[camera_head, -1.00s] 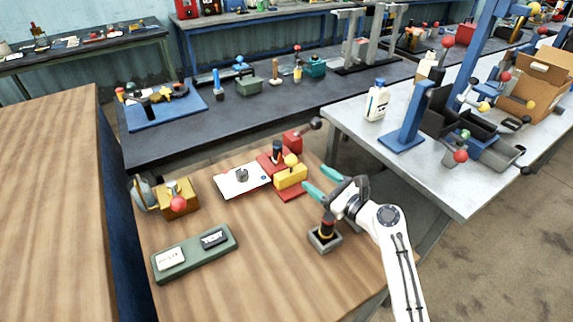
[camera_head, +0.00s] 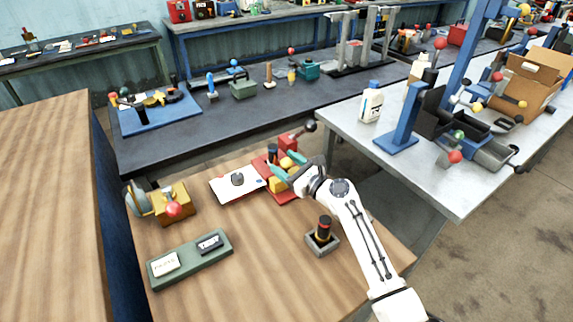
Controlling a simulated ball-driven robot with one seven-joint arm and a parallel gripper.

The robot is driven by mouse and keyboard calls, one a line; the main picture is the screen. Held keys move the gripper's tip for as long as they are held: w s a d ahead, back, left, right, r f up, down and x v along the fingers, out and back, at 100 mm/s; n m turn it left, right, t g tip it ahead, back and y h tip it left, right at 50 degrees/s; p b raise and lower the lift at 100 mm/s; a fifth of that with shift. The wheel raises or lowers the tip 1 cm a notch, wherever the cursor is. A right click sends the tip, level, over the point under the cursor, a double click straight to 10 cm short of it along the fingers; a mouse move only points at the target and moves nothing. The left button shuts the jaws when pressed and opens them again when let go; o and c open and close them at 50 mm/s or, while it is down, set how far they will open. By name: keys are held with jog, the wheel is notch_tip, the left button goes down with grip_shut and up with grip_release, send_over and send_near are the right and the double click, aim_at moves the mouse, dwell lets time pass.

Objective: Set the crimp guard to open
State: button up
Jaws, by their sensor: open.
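A red crimping fixture (camera_head: 287,196) with a yellow block-like guard (camera_head: 277,186) stands on the near wooden bench. A yellow knob (camera_head: 286,162) and a dark-handled upright part (camera_head: 272,153) rise from it. My gripper (camera_head: 284,166) has teal fingers, open, one on each side of the yellow knob as seen from here. I cannot tell whether they touch it. My gripper and wrist hide part of the guard, so whether the guard is open or shut is unclear.
A white plate with a grey part (camera_head: 238,180) lies left of the fixture. A yellow box with a red knob (camera_head: 173,208), a green label block (camera_head: 189,259) and a black-handled stand (camera_head: 322,236) share the bench (camera_head: 260,285). A red block with a lever (camera_head: 290,141) is behind the fixture.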

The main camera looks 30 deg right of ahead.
jog(key=shift+c, duration=0.3)
grip_shut()
dwell(0.3)
